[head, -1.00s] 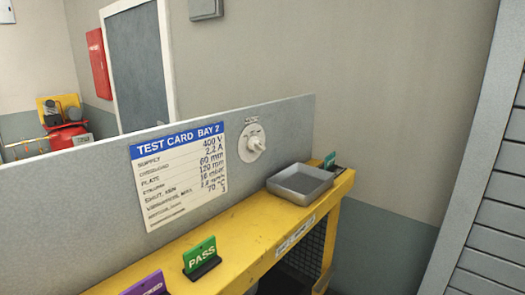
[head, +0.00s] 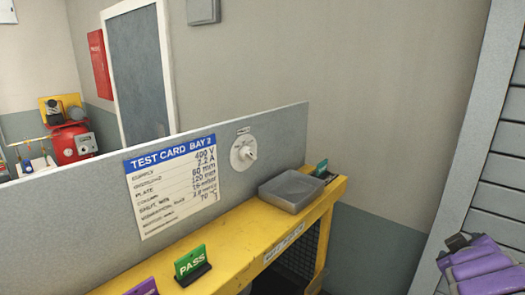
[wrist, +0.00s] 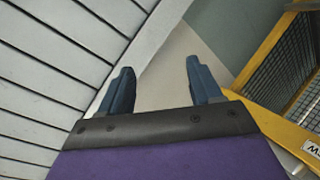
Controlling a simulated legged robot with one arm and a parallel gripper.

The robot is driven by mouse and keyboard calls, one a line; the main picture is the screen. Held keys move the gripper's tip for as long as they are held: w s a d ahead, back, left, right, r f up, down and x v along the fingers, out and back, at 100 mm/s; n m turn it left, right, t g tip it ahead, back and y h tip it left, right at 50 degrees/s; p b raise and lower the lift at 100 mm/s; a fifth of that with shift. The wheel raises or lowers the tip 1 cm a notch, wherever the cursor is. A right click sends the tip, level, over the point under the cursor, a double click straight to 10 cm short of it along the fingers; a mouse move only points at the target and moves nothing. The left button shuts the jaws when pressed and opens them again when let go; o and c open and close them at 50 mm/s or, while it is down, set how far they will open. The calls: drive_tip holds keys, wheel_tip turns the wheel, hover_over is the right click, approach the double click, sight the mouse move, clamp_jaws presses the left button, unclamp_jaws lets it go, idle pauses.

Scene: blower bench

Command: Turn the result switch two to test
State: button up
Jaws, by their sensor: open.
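The switch (head: 244,151) is a white rotary knob on a round white plate, set on the grey back panel (head: 60,195) to the right of the test card. A small label sits above it, too small to read. My gripper (wrist: 160,85) shows in the wrist view with its two dark blue fingers apart and nothing between them. In the head view, a purple part of my arm (head: 480,268) shows at the lower right, well apart from the switch. The switch is not in the wrist view.
A grey tray (head: 292,201) stands on the yellow bench (head: 235,240) below and right of the switch. A green PASS sign (head: 190,262) stands nearer. The test card (head: 172,185) hangs on the panel. A grey slatted surface (head: 495,150) is at the right.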

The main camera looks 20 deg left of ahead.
sight(254, 157)
drive_tip(key=w+a+r+n+t+y+p, duration=0.2)
drive_tip(key=w+a+r+n+t+y, duration=0.3)
drive_tip(key=w+a+r+n+y, duration=0.5)
drive_tip(key=s+a+n+g+y+p, duration=0.1)
drive_tip(key=s+a+n+g+y, duration=0.35)
drive_tip(key=a+n, duration=0.45)
drive_tip(key=s+a+n+g+y+p, duration=0.2)
drive_tip(key=s+a+n+g+y, duration=0.3)
drive_tip(key=a, duration=0.6)
drive_tip(key=shift+n+g+y, duration=0.4)
drive_tip(key=shift+g+y, duration=0.15)
drive_tip(key=x, duration=1.2)
drive_tip(key=w+x, duration=0.1)
drive_tip(key=x, duration=0.5)
drive_tip(key=shift+d+r, duration=0.1)
drive_tip(key=shift+r, duration=0.2)
drive_tip(key=c, duration=1)
drive_tip(key=shift+c, duration=0.2)
